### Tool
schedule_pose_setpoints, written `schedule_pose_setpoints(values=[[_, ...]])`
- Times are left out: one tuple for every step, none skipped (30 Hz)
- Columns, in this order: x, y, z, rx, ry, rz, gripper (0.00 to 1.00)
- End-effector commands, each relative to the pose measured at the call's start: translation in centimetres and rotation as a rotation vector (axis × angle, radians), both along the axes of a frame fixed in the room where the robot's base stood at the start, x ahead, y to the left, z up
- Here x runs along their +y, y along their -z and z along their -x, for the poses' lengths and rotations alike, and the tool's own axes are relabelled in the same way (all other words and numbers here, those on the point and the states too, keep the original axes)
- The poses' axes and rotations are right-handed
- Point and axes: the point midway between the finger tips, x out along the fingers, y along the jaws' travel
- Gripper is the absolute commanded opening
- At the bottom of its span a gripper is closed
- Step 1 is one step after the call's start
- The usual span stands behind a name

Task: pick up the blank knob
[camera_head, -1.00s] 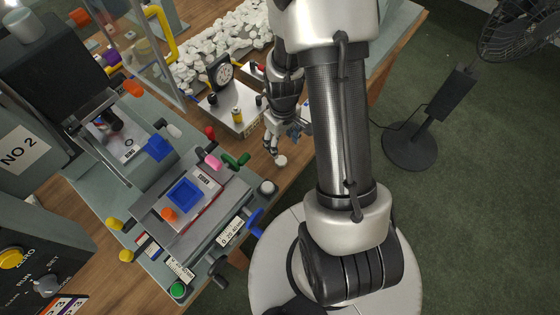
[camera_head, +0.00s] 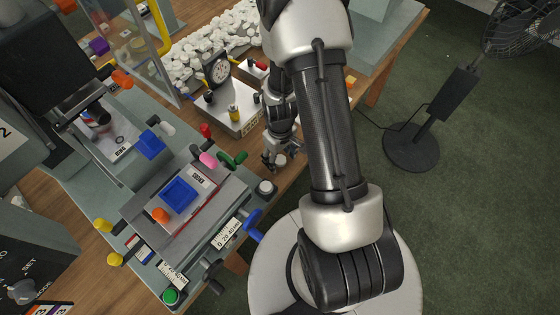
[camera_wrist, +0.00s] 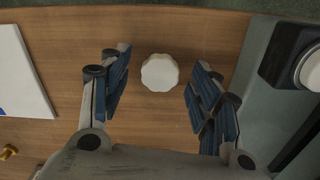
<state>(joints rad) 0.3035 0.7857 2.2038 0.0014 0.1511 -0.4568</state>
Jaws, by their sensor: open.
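The blank knob (camera_wrist: 160,72) is a white, scalloped round cap lying on the wooden table (camera_wrist: 180,28). In the wrist view it sits between the two blue-padded fingers of my gripper (camera_wrist: 160,62), with a clear gap on each side. My gripper is open and touches nothing that I can see. In the head view my gripper (camera_head: 279,161) points down at the table just right of the pad printer (camera_head: 192,197), and its fingers largely hide the knob.
A white button in a black housing (camera_head: 265,188) on the printer's edge is close on the other side. Many white knobs (camera_head: 215,45) lie heaped farther back.

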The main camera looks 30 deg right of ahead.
Motion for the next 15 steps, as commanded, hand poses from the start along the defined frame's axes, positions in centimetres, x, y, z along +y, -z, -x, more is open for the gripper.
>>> schedule_pose_setpoints(values=[[0.00,-0.06,0.01,0.000,0.000,0.000,0.57],[-0.01,-0.07,0.01,0.000,0.000,0.000,0.56],[0.00,-0.07,0.01,0.000,0.000,0.000,0.53],[0.00,-0.08,0.01,0.000,0.000,0.000,0.51],[0.00,-0.08,0.02,0.000,0.000,0.000,0.49],[0.00,-0.08,0.02,0.000,0.000,0.000,0.46],[0.00,-0.08,0.02,0.001,0.000,0.000,0.44],[0.00,-0.08,0.03,0.001,0.000,0.000,0.42],[0.00,-0.08,0.02,0.001,0.000,0.000,0.40],[0.00,-0.08,0.03,0.001,0.000,0.000,0.38],[0.00,-0.08,0.03,0.001,0.000,0.000,0.36],[0.00,-0.08,0.03,0.001,0.000,0.000,0.33],[0.00,-0.08,0.03,0.001,0.000,0.000,0.31],[0.00,-0.08,0.03,0.001,0.000,0.000,0.29],[0.00,-0.08,0.03,0.001,0.000,0.000,0.26]])
